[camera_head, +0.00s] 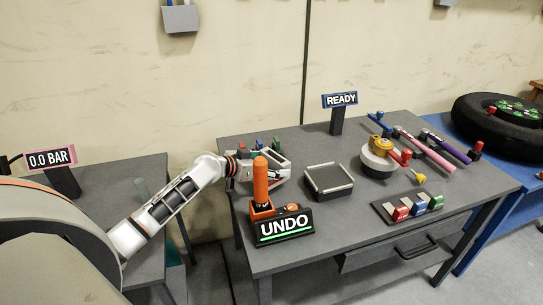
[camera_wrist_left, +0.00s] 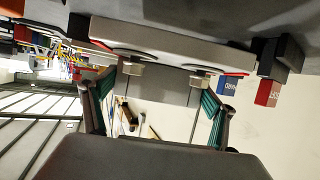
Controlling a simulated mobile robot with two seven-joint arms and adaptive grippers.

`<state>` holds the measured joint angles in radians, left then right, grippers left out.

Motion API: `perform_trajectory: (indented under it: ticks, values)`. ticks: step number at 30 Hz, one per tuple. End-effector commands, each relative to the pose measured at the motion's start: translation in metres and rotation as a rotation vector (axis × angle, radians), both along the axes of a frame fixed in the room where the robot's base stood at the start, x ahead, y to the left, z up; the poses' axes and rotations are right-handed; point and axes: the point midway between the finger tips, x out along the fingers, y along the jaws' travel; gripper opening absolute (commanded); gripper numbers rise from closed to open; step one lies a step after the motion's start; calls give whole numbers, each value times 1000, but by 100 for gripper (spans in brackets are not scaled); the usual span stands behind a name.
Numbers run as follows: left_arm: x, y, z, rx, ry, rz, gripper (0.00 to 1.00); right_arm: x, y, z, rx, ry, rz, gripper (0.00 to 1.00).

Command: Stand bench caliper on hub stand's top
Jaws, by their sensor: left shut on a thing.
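My left gripper (camera_head: 278,172) is at the far left of the grey bench, behind the orange-handled tool; it also shows in the wrist view (camera_wrist_left: 160,105). Its two teal-padded fingers stand wide apart, closed on the sides of a wide pale grey block (camera_wrist_left: 165,85) with two small knobs and thin pins. This looks like the bench caliper, though the gripper hides most of it in the head view. A round grey stand (camera_head: 375,168) with a gold piece on top, likely the hub stand, is on the bench right of the gripper, well apart. My right gripper is not in view.
A shallow square tray (camera_head: 329,181) lies between gripper and round stand. The UNDO sign (camera_head: 285,226) and orange handle (camera_head: 260,180) stand in front of the gripper. A READY sign (camera_head: 339,100) is behind. Coloured tools (camera_head: 430,152) lie at right; a block rack (camera_head: 408,208) is in front.

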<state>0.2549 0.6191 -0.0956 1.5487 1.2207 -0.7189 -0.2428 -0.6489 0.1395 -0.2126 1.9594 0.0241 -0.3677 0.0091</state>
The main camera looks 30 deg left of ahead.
Motion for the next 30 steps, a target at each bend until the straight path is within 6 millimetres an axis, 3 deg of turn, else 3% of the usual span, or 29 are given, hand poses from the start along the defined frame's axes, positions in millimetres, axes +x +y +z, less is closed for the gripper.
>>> perform_trajectory:
  ticks: [5,14,25,26,27,30]
  values:
    - [2,0,-3,-4,-10,3,30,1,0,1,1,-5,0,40]
    - [2,0,-38,-3,-9,2,30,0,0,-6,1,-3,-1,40]
    - [2,0,-41,-3,-11,2,30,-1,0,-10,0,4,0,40]
    - [0,0,-47,1,0,0,88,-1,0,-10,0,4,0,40]
    - [0,0,-46,1,-1,0,99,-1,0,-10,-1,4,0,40]
    - [0,0,-46,1,-1,0,100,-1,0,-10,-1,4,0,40]
